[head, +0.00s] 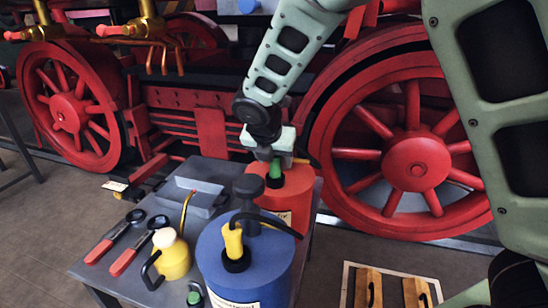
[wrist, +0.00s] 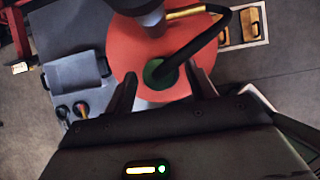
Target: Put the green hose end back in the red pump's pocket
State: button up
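The red pump (head: 291,187) stands at the far right of the grey table, partly behind the blue pump. The green hose end (head: 275,168) stands upright on its top, with a black ring at its foot that looks like the pocket. My gripper (head: 274,155) is directly above it. In the wrist view the green hose end (wrist: 158,72) lies between my open fingers (wrist: 162,88), with gaps on both sides. A black hose bends away from it to the upper right. How deep it sits in the pocket is hard to tell.
The blue pump (head: 240,262) with a yellow hose end (head: 232,241) stands in front. A yellow oil can (head: 172,255), two red-handled tools (head: 126,258) and a grey tray (head: 190,197) share the table (head: 95,268). Large red wheels (head: 415,165) rise behind.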

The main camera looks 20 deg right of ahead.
jog(key=p+v, duration=0.4)
jog(key=v, duration=1.3)
jog(key=s+f+m+g+y, duration=0.2)
jog(key=s+f+m, duration=0.3)
jog(key=s+m, duration=0.7)
jog(key=s+f+m+g+y, duration=0.2)
jog(key=s+f+m+g, duration=0.15)
jog(key=s+m, duration=0.8)
notch_tip(320, 180, up, 17)
jog(key=s+n+p, duration=0.2)
jog(key=p, duration=1.5)
jog(key=shift+s+a+t+p, duration=0.3)
jog(key=shift+s+a+t, duration=0.05)
jog(key=shift+a+t, duration=0.1)
jog(key=shift+d, duration=0.1)
